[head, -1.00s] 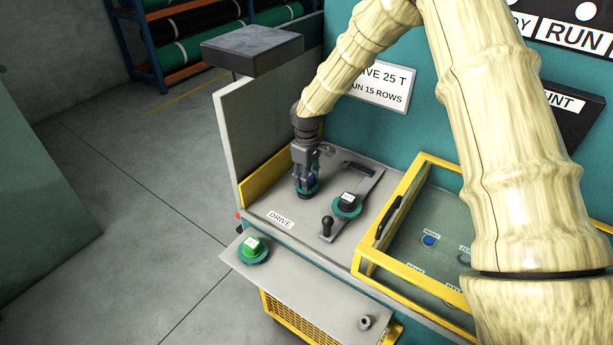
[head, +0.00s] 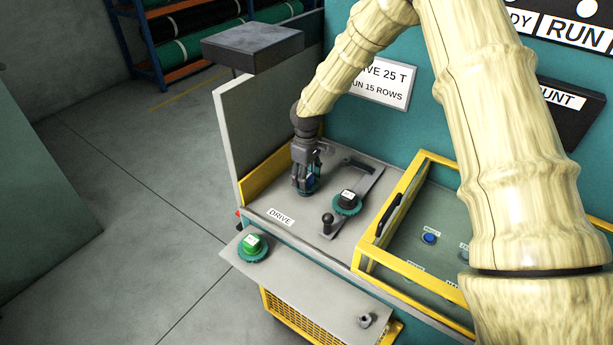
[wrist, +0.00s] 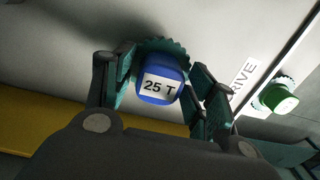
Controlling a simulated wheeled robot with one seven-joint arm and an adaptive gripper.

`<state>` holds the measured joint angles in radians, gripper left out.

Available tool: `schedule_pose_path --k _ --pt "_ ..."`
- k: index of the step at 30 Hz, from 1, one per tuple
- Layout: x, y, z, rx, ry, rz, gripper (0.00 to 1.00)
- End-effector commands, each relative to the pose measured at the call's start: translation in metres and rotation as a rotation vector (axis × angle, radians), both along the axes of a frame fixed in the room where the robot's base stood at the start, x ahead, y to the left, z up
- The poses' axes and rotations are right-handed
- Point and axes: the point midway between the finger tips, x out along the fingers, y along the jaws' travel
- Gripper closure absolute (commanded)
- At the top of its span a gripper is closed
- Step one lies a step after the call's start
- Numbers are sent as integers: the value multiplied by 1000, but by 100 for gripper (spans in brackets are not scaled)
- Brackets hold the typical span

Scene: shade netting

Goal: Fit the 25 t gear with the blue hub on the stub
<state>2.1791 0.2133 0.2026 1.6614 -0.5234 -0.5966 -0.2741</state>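The 25 t gear, a teal toothed ring with a blue hub (wrist: 160,88) labelled "25 T", is at the back left of the drive plate. It also shows partly in the head view (head: 311,183), under my gripper (head: 306,188). In the wrist view my gripper (wrist: 166,68) has its fingers on both sides of the hub, with narrow gaps beside it, so it looks open around the hub. The stub is hidden beneath the gear and fingers. I cannot tell how far down the gear sits.
A gear with a black hub (head: 347,202) sits on a grey swing arm with a black knob (head: 327,222). A green-hubbed gear (head: 253,246) lies on the front shelf (head: 305,283). A yellow-framed guard (head: 365,262) stands right. A grey side panel (head: 240,130) is close left.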

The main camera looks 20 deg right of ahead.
Motion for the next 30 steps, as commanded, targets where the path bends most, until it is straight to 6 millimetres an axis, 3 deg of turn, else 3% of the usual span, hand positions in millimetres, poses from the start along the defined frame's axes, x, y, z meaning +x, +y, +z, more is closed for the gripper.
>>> schedule_pose_path --k 8,13,30 --pt "-1 0 -1 0 1 0 40" --pt "0 0 9 0 0 0 40" --pt "1 -1 102 1 -2 0 40"
